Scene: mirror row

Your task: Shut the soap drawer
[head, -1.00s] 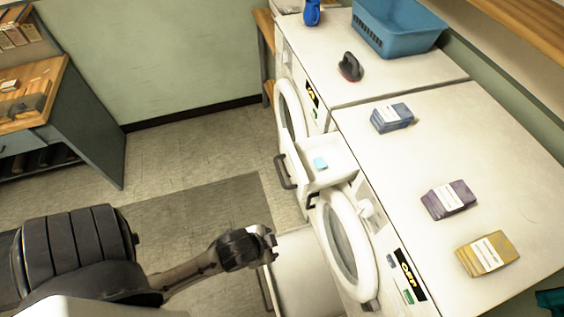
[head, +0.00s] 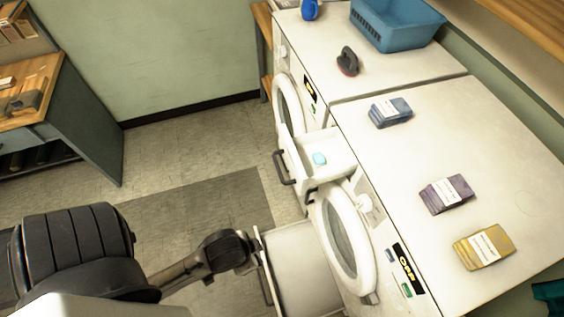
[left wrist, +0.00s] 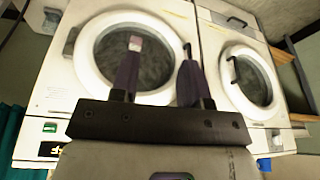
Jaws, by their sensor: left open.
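The soap drawer (head: 338,150) is a white open drawer sticking out of the front of the nearer washing machine (head: 400,240), above and beside its round door. A small light-blue block (head: 319,158) lies in it, and a dark handle (head: 283,168) is on its front. My left gripper (head: 256,243) is open and empty, in front of the machine and lower in the picture than the drawer, apart from it. In the left wrist view its two fingers (left wrist: 162,75) stand apart before a round door (left wrist: 115,45). I cannot make out the soap drawer there. My right gripper is out of view.
A second washer (head: 300,70) adjoins. On top are a blue basket (head: 395,28), a dark brush-like item (head: 347,62) and several packets (head: 446,195). Floor to the left is clear.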

